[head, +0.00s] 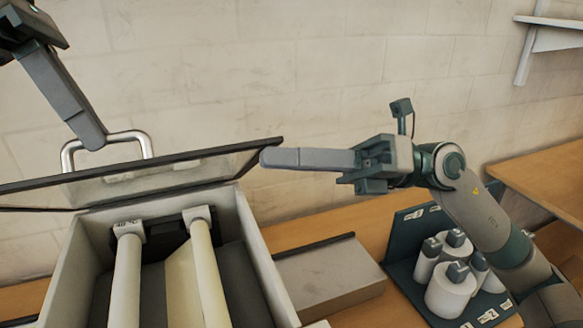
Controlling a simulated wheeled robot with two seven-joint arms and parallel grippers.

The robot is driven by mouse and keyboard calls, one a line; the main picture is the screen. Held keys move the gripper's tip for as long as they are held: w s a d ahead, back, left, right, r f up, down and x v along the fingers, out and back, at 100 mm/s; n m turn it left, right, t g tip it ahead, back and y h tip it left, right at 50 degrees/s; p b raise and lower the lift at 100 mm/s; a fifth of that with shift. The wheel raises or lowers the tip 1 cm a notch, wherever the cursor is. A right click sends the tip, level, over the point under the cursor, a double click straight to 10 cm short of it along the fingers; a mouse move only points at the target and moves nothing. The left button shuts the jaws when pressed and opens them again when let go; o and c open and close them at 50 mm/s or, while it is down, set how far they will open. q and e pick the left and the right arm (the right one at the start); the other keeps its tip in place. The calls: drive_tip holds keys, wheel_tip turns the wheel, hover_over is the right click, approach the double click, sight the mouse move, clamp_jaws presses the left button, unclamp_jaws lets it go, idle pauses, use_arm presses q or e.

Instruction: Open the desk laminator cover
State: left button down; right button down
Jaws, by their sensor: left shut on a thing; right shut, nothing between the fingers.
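The laminator (264,262) is a light grey box at the lower left, with two pale rollers (126,270) inside. Its cover (190,170), a dark-edged panel, is raised and tilted above the box, so the inside shows. A metal loop handle (68,156) stands on the cover. My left gripper (97,140) comes down from the upper left and is shut on the handle. My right gripper (266,157) is shut and empty, its fingertips at the right end of the cover; I cannot tell if they touch it.
A grey block (330,275) lies right of the laminator on the wooden desk (300,228). A dark green rack (405,235) with several white bottles (450,290) stands further right. A wooden surface (545,175) and a wall shelf (550,38) are at the right. The wall is behind.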

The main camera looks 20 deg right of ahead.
use_arm(q)
drive_tip(key=shift+d+f, duration=0.1)
drive_tip(key=shift+f, duration=0.3)
drive_tip(key=shift+s, duration=0.1)
drive_tip(key=c, duration=1.8)
unclamp_jaws()
drive_tip(key=shift+r, duration=0.1)
drive_tip(key=shift+r, duration=0.1)
drive_tip(key=shift+v, duration=6)
